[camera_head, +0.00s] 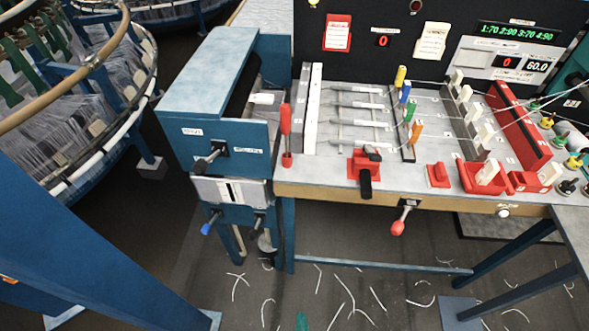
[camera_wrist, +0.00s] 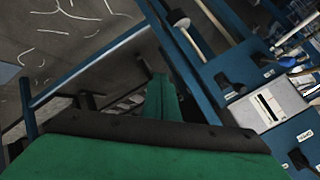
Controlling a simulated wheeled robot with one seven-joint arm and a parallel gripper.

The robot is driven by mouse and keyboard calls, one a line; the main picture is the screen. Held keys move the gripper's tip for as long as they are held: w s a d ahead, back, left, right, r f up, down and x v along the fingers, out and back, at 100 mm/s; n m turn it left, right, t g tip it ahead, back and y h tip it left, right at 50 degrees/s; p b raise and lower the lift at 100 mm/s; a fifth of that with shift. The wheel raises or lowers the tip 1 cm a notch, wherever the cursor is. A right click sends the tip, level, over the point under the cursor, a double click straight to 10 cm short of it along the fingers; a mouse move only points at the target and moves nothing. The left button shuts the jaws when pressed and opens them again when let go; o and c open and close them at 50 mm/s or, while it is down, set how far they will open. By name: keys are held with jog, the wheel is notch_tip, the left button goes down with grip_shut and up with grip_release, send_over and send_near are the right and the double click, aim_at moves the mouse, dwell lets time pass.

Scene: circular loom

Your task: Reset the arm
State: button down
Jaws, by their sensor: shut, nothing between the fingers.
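My gripper (camera_wrist: 160,84) shows in the wrist view as a narrow green shape beyond the wide green and black part of my wrist at the bottom. It is shut with nothing in it. In the head view only a small green tip (camera_head: 302,321), likely of my arm, shows at the bottom edge, low over the floor and in front of the bench. The rest of my arm is out of that view.
A workbench (camera_head: 325,190) with levers, coloured pegs and displays stands at the right. A blue machine cabinet (camera_head: 215,125) stands left of it, also close at right in the wrist view (camera_wrist: 215,75). A round loom (camera_head: 140,95) is at left. White scraps litter the open floor (camera_head: 350,300).

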jog(key=s+a+r+n+t, duration=0.1)
jog(key=s+r+n, duration=0.3)
jog(key=r, duration=0.7)
jog(key=s+a+r+n+t, duration=0.1)
jog(key=s+r+n+t, duration=0.3)
jog(key=r, duration=0.6)
jog(key=shift+s+r, duration=0.2)
jog(key=shift+r, duration=0.15)
